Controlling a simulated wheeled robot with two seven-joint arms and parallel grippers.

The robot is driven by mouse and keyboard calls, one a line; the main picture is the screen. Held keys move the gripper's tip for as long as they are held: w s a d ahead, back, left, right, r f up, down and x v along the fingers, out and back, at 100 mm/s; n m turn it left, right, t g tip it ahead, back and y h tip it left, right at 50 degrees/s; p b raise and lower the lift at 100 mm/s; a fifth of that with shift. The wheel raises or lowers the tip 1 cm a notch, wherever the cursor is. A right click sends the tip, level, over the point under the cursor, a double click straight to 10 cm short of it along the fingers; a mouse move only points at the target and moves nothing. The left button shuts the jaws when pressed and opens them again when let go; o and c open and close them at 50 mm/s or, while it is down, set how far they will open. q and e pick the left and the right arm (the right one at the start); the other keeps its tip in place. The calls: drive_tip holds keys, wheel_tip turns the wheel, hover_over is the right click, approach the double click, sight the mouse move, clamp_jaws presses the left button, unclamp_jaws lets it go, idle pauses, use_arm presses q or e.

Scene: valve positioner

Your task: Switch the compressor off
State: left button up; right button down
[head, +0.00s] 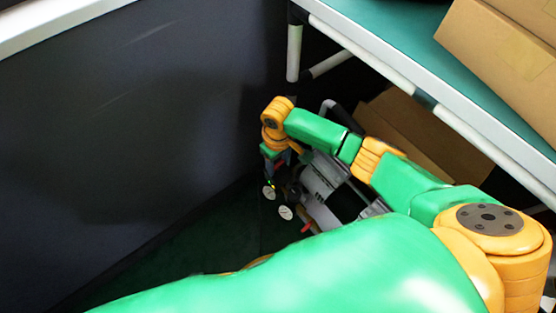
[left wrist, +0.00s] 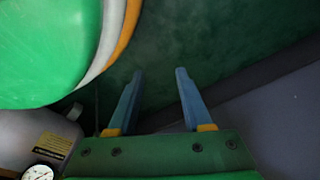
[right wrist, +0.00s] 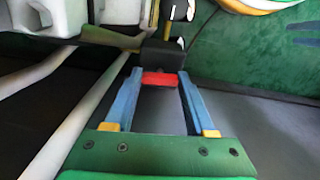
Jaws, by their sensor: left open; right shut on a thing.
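The compressor (head: 322,178), with a grey tank and black parts, stands on the dark floor under the table in the head view. Its red switch (right wrist: 160,79) sits on a black box (right wrist: 160,56) in the right wrist view. My right gripper (right wrist: 160,74) is shut on the red switch, a blue finger at each side. In the head view the right gripper (head: 275,160) is small and partly dark beside the compressor. My left gripper (left wrist: 159,73) is open and empty above dark green floor; a grey tank (left wrist: 30,132) with a yellow label is beside it.
The table (head: 400,75) with a white edge overhangs the compressor, with cardboard boxes (head: 505,45) on top and another box (head: 415,130) underneath. A dark wall (head: 120,130) closes off the left. Two round gauges (head: 268,192) are close to the right gripper.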

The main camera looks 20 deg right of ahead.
drive_tip(key=n+p, duration=0.2)
drive_tip(key=n, duration=0.1)
drive_tip(key=shift+r, duration=0.2)
drive_tip(key=n+p, duration=0.1)
drive_tip(key=n, duration=0.3)
drive_tip(key=shift+f, duration=0.1)
drive_tip(key=n+p, duration=0.1)
drive_tip(key=n, duration=0.4)
use_arm(q)
drive_tip(key=shift+y, duration=0.3)
drive_tip(key=shift+s+a+r, duration=0.2)
drive_tip(key=shift+s+a, duration=0.4)
drive_tip(key=shift+s, duration=0.1)
drive_tip(key=shift+s+a+r, duration=0.25)
drive_tip(key=shift+s+a, duration=0.4)
drive_tip(key=shift+s, duration=0.1)
drive_tip(key=shift+s+a+r, duration=0.2)
drive_tip(key=shift+s+a, duration=0.4)
drive_tip(key=shift+s, duration=0.1)
use_arm(e)
drive_tip(key=shift+f+n, duration=0.1)
drive_tip(key=shift+n, duration=2.3)
drive_tip(key=shift+c, duration=1.2)
unclamp_jaws()
use_arm(q)
drive_tip(key=shift+r+p, duration=0.1)
drive_tip(key=shift+p, duration=0.2)
